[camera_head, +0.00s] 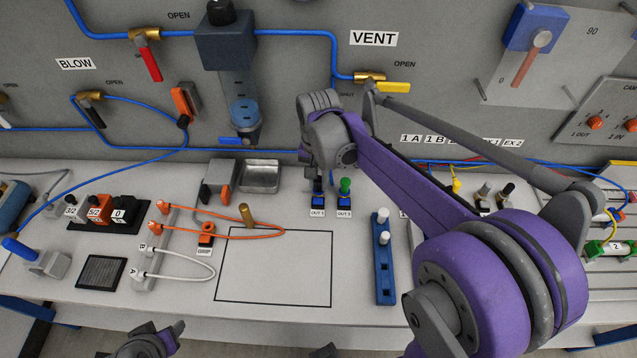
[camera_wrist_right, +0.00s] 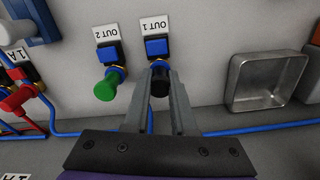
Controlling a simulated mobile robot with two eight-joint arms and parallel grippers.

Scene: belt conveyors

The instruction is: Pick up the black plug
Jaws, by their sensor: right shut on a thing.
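The black plug (camera_wrist_right: 161,84) sits at the blue OUT 1 fitting (camera_wrist_right: 158,47), with a brass part showing between them. My right gripper (camera_wrist_right: 160,80) has its two grey fingers closed on either side of the plug. In the head view the OUT 1 fitting (camera_head: 318,201) stands on the bench, and the black plug (camera_head: 318,186) is a small dark shape under my right wrist. My right fingertips are mostly hidden there. A piece of my left arm shows at the bottom edge, but its fingers do not show.
The green plug (camera_wrist_right: 106,86) at OUT 2 stands close beside my right gripper. A metal tray (camera_wrist_right: 265,83) is on the other side. A blue hose runs along the panel's foot. A blue rack (camera_head: 383,262) with white pegs and an empty outlined square (camera_head: 273,267) lie nearer the front.

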